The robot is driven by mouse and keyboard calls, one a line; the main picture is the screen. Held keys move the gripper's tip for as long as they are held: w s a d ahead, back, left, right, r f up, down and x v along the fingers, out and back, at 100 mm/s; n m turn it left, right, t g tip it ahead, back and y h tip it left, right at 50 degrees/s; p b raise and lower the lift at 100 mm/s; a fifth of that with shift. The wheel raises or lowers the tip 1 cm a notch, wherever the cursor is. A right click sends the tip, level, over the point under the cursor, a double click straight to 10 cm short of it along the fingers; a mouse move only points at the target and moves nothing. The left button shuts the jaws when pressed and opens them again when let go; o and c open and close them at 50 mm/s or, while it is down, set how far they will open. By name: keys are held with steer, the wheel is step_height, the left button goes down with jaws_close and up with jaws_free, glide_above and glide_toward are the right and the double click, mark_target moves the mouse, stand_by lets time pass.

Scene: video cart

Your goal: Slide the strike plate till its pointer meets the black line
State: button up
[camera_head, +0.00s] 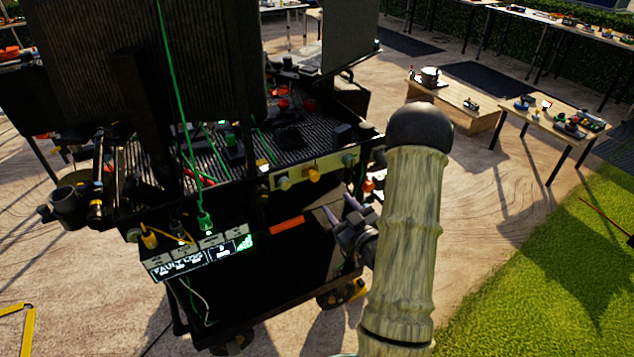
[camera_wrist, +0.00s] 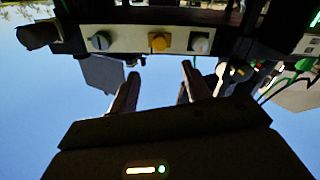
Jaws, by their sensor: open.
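I cannot make out the strike plate, its pointer or the black line in either view. My gripper (camera_head: 339,207) is at the right front of the dark cart (camera_head: 270,262), below a pale panel (camera_head: 298,176) with knobs. In the wrist view my gripper (camera_wrist: 160,70) has its two fingers spread apart with nothing between them. The panel also shows at the top of the wrist view (camera_wrist: 130,42), with a yellow knob (camera_wrist: 158,42) between two greyish knobs. The fingertips appear apart from the panel. My forearm hides part of the cart's right side.
A lit fault display (camera_head: 190,262) and green and yellow cables hang at the cart's front left. Dark screens (camera_head: 205,60) stand above its ribbed top. An orange strip (camera_head: 287,226) is left of my gripper. Wooden tables (camera_head: 553,118) stand far right, with open ground between.

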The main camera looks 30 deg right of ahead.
mark_target(316, 178)
steer(key=w+p, duration=0.1)
steer(key=w, duration=0.5)
steer(key=w+p, duration=0.2)
steer(key=w, duration=0.4)
steer(key=shift+w+a, duration=0.2)
steer(key=shift+w, duration=0.1)
steer(key=c, duration=0.9)
